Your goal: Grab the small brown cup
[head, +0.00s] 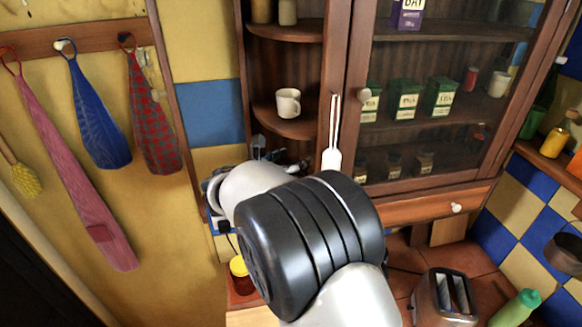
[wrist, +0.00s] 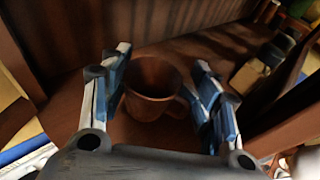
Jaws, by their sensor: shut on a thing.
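The small brown cup (wrist: 149,104) is upright in the middle of the wrist view, its open rim towards me and its handle on the right side. My gripper (wrist: 160,60) has one blue-and-white finger on each side of the cup and is shut on it. A brown wooden shelf surface (wrist: 72,102) lies around and below the cup; I cannot tell whether the cup still touches it.
A pale mug (head: 288,102) stands on the corner shelf (head: 300,129) above my arm. A glass-door cabinet (head: 440,60) with green boxes is to the right. A toaster (head: 443,298) and a green bottle (head: 517,308) are at the lower right. Cloths hang at left.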

